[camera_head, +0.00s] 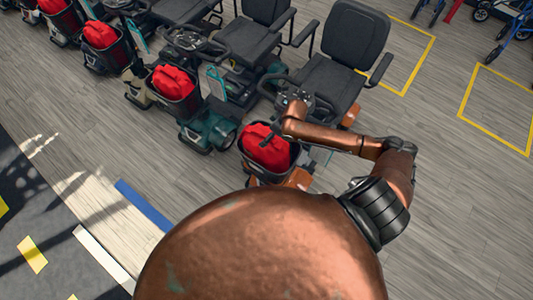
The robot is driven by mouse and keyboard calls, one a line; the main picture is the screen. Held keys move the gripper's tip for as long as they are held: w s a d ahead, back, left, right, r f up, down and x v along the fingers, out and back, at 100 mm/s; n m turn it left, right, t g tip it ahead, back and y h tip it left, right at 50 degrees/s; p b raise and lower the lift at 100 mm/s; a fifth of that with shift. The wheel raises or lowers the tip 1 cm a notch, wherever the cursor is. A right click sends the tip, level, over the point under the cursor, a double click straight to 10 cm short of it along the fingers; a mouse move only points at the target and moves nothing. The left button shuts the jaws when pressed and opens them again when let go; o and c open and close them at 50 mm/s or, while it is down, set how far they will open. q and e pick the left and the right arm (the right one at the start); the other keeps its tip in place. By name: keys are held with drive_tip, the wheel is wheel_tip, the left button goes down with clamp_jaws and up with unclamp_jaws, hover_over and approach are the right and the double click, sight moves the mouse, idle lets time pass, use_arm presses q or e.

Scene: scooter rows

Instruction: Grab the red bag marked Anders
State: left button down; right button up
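Several red bags sit in black front baskets of a row of mobility scooters. The nearest red bag (267,148) is in the basket of the orange scooter (299,178). Others are the red bag (173,82) on the teal scooter (205,130), the red bag (99,34) and the red bag (52,5). No name is readable on any bag. My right arm reaches in from the right, its end over the orange scooter's front, close to the nearest bag. Its fingers are not clear against the dark handlebar and basket. My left gripper is out of view.
Black seats (345,45) and handlebars stand behind the baskets, close together. Yellow floor outlines (405,93) lie at the right, with walkers (510,25) at the top right. A blue strip (143,205) and dark mat (30,220) lie at lower left. Grey floor in front is open.

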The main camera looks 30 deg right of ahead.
sight(266, 151)
drive_tip(key=x, duration=0.3)
drive_tip(key=shift+a+f, duration=0.25)
drive_tip(key=shift+a, duration=0.1)
drive_tip(key=shift+w+f, duration=0.2)
drive_tip(key=shift+f, duration=0.3)
drive_tip(key=shift+c, duration=0.6)
drive_tip(key=c, duration=2.1)
drive_tip(key=shift+c, duration=0.2)
drive_tip(key=shift+r, duration=0.15)
